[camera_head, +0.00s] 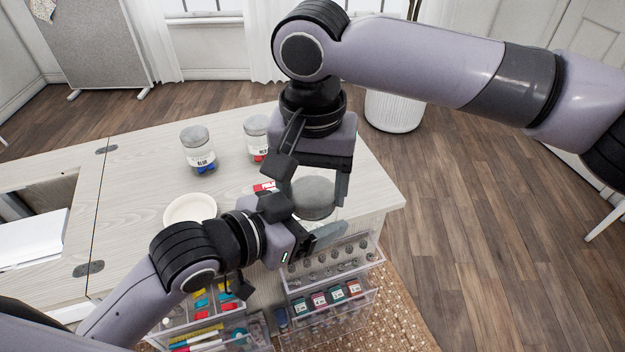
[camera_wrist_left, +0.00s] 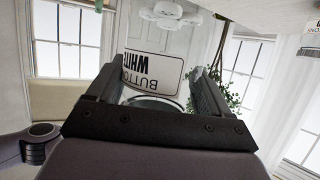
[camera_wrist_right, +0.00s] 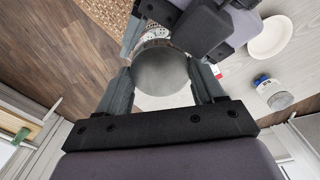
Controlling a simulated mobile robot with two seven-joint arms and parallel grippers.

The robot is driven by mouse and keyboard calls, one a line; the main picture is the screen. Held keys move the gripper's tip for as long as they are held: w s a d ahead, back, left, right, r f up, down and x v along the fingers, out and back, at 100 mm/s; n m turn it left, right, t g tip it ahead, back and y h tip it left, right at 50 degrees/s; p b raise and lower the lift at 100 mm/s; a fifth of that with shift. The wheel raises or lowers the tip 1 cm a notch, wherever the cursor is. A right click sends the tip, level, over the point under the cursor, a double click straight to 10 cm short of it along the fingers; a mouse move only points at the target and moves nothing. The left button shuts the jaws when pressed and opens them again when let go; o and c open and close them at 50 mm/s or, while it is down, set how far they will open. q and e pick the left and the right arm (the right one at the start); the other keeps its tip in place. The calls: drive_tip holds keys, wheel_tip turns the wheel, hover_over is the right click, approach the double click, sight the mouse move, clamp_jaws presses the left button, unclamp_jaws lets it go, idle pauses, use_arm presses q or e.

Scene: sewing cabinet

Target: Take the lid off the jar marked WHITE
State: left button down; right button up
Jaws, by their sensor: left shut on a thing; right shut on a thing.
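The jar marked WHITE shows its label (camera_wrist_left: 152,68) between the left fingers in the left wrist view. In the head view its grey lid (camera_head: 314,192) is at the front right of the table, with a little clear glass showing below it. My left gripper (camera_head: 310,240) is shut on the jar body from the side. My right gripper (camera_head: 312,180) reaches down from above and is shut on the lid, which fills the space between its fingers in the right wrist view (camera_wrist_right: 160,72). The fingers hide the seam between lid and jar, so I cannot tell whether they touch.
A white dish (camera_head: 190,209) lies left of the grippers. Clear drawers (camera_head: 330,300) with small goods stand open in front.

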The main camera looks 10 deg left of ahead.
drive_tip(key=o, duration=1.2)
drive_tip(key=shift+c, duration=0.2)
drive_tip(key=shift+r, duration=2.25)
drive_tip(key=shift+c, duration=0.2)
wheel_tip(320, 180, up, 3)
drive_tip(key=m, duration=0.3)
drive_tip(key=shift+r, duration=0.1)
drive_tip(key=shift+f, duration=3.9)
drive_tip(key=c, duration=1.1)
drive_tip(key=shift+n, duration=1.5)
